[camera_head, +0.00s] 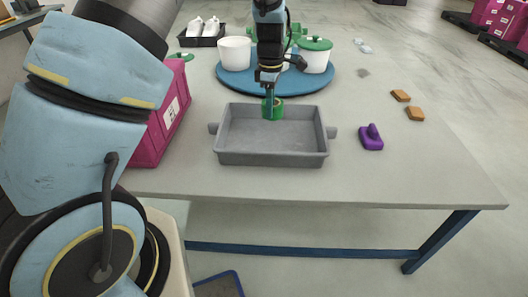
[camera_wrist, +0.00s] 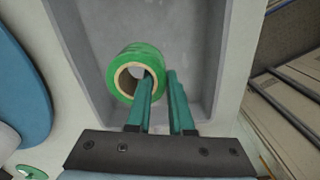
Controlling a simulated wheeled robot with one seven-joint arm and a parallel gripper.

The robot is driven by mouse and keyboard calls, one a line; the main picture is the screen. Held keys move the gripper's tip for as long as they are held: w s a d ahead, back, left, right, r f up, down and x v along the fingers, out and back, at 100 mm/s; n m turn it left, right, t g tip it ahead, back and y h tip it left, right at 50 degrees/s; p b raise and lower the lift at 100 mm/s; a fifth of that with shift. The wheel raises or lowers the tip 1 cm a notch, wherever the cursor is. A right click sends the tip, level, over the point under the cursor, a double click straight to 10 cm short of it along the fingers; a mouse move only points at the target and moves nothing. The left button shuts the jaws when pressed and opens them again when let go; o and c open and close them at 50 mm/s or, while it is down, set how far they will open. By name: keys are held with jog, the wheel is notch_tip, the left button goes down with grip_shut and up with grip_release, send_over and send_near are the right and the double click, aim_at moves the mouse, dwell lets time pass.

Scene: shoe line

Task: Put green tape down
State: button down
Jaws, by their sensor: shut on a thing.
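The green tape (camera_head: 273,110) is a thick roll with a tan core. My gripper (camera_head: 269,94) reaches down from above and is shut on the roll's wall. In the wrist view, one finger of my gripper (camera_wrist: 161,78) enters the core of the green tape (camera_wrist: 112,70) and the other is outside it. The tape is at the far side of the grey tray (camera_head: 270,143), seen against its floor in the wrist view. I cannot tell whether the tape touches the tray.
A blue round board (camera_head: 228,77) with white pots (camera_head: 235,54) is behind the tray. A magenta crate (camera_head: 150,139) stands left. A purple tool (camera_head: 371,138) and brown blocks (camera_head: 415,114) lie right. The table front (camera_head: 400,185) is clear.

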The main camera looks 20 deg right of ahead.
jog(key=shift+f, duration=0.35)
notch_tip(320, 180, down, 9)
jog(key=shift+f, duration=0.1)
